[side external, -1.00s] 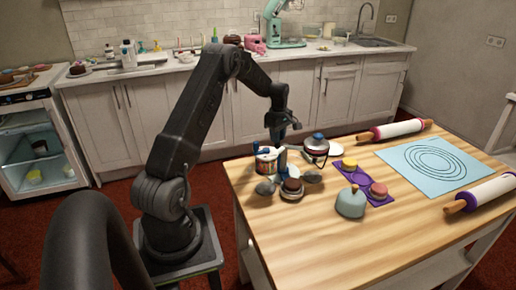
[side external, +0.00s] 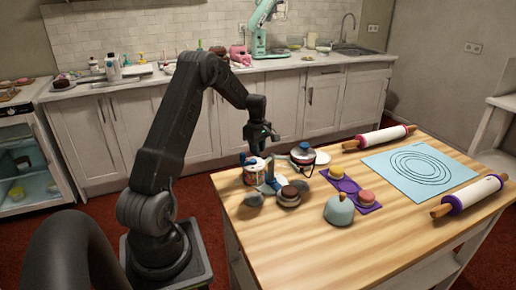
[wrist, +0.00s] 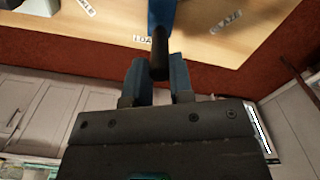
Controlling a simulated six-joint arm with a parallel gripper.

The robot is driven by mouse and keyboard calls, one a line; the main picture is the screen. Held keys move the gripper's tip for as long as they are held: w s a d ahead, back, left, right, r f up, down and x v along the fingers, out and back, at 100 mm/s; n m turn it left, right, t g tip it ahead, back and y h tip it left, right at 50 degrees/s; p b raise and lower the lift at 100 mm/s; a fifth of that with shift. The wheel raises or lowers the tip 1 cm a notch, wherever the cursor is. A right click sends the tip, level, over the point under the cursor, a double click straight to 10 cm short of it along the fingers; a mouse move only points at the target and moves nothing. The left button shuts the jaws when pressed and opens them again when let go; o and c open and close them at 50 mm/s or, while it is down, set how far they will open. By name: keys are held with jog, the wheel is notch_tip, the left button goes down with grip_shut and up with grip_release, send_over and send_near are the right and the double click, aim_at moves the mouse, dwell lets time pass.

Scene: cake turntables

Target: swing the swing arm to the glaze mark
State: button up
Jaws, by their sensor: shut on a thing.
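In the wrist view my gripper (wrist: 159,72) has its two blue fingers shut on a black handle (wrist: 158,45). The handle joins the blue swing arm (wrist: 162,14), whose rest runs out of the top of the view. The glaze mark (wrist: 226,21) is a white label on the wood, to the right of the swing arm and apart from it. In the side view my gripper (side external: 262,133) is at the table's far left edge, behind the can; the handle is too small to tell there.
A second label (wrist: 144,41) lies just left of the swing arm, partly hidden. A can (side external: 256,173), a chocolate cake (side external: 289,194), a teal dome (side external: 339,210) and a purple tray (side external: 355,190) crowd the table's left half. Rolling pins (side external: 380,138) flank a blue mat (side external: 420,163).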

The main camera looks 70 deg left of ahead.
jog(key=shift+s, duration=0.1)
jog(key=shift+s+d, duration=0.25)
jog(key=shift+s, duration=0.4)
jog(key=shift+s+d, duration=0.25)
jog(key=shift+s, duration=0.35)
